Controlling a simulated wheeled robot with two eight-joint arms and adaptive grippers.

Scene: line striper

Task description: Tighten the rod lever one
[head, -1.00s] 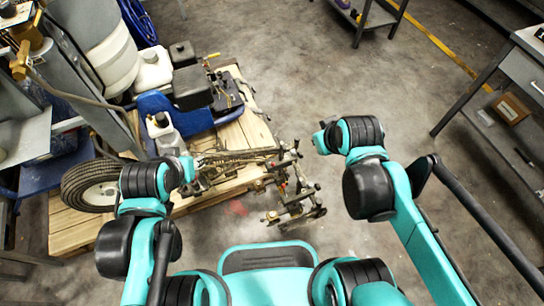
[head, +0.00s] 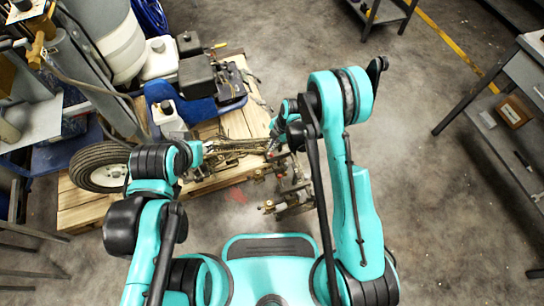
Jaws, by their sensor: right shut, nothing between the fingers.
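The line striper (head: 184,90) stands on a wooden pallet (head: 85,213) at the left. Its metal rod assembly (head: 288,200) sticks out at the pallet's right edge, with several small levers and knobs. I cannot tell which one is rod lever one. My right gripper (head: 272,147) is at the upper end of this rod assembly, small and partly hidden by my right arm; it is shut with nothing in it. My left arm reaches in from the left over the striper's near side. My left gripper's fingers cannot be made out against the striper's hoses and rods.
A wheel with a black tire (head: 88,166) is at the left of the pallet. A grey workbench (head: 490,88) with a wooden box (head: 513,112) stands at the right. A small cart (head: 384,12) is at the top. The concrete floor between is clear.

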